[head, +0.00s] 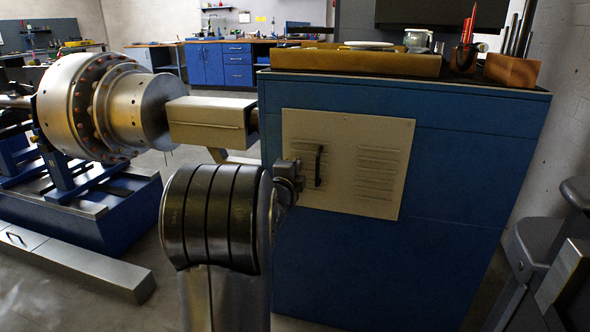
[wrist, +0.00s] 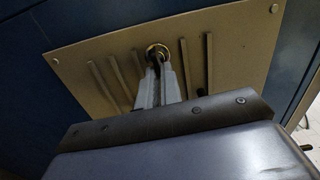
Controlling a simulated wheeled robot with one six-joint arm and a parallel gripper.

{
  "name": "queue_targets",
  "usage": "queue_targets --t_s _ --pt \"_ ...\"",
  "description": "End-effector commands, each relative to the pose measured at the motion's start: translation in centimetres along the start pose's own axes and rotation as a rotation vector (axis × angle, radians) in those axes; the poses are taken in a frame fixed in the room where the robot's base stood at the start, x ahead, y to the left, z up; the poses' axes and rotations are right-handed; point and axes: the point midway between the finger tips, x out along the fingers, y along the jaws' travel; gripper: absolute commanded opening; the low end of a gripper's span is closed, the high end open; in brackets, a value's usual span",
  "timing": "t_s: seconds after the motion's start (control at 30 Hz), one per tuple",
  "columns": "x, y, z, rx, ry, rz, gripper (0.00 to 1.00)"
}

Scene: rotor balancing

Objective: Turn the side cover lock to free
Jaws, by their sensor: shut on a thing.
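The side cover (head: 340,130) is a beige vented panel on the blue cabinet's front, and it lies flat there. In the wrist view the side cover (wrist: 235,50) fills the upper part, with raised slats. The side cover lock (wrist: 157,48) shows as a small round part with a brass ring. My gripper (wrist: 158,68) reaches it with both fingers close together, shut on the lock. The fingertips hide most of the lock, so I cannot tell its turn position. In the head view my gripper (head: 297,184) is at the cover's left part, and the lock is hidden behind it.
A black handle (head: 318,165) stands out from the cover just right of my gripper. The blue cabinet (head: 470,190) carries a tray (head: 350,61) and tools on top. A large metal rotor (head: 90,105) is at left. A grey stand (head: 545,250) is at right.

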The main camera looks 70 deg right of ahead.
Motion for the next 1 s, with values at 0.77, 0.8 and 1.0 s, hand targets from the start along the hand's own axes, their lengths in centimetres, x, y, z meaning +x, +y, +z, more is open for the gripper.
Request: queue_targets --t_s 0.77,0.8,1.0 --pt "0.02 0.11 -0.04 0.079 0.001 0.0 0.09" --pt "0.02 0.11 -0.04 0.079 0.001 0.0 0.12" --pt "0.01 0.1 -0.02 0.078 0.001 0.0 0.27"
